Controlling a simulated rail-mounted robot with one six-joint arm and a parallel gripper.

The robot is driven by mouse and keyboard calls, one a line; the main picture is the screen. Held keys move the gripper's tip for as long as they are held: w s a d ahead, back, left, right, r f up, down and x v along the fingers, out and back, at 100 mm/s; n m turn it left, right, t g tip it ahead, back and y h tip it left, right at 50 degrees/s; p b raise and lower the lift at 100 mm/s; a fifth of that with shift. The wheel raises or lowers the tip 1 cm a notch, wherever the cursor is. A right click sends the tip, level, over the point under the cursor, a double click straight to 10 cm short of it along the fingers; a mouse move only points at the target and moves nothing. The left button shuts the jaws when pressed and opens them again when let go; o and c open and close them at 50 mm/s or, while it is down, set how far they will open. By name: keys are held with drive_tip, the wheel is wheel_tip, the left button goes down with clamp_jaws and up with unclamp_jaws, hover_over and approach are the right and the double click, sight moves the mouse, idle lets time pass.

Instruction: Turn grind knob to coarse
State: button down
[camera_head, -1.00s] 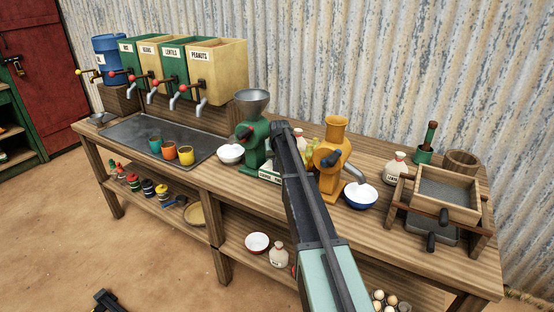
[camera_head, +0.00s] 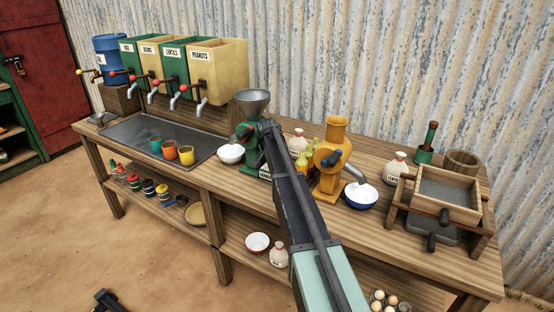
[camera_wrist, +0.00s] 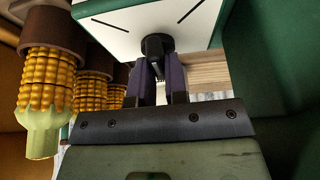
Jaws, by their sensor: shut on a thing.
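The green grinder (camera_head: 252,160) with its grey funnel hopper (camera_head: 252,101) stands on the bench in the head view. My arm hides part of its right side. In the wrist view a white plate (camera_wrist: 125,18) with two black marks faces me. The dark round grind knob (camera_wrist: 157,46) sits on its lower edge. My gripper (camera_wrist: 158,78) has its two fingers closed on the knob's narrow grip. The knob's pointer and exact setting cannot be made out. A label at the grinder's base is partly covered in the head view.
An orange grinder (camera_head: 333,158) stands right of my arm, with a blue bowl (camera_head: 361,196) beside it. A white bowl (camera_head: 231,153) stands left of the green grinder.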

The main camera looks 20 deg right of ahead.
idle(0.4)
drive_tip(key=c, duration=1.1)
unclamp_jaws()
drive_tip(key=shift+c, duration=0.2)
drive_tip(key=shift+r, duration=0.1)
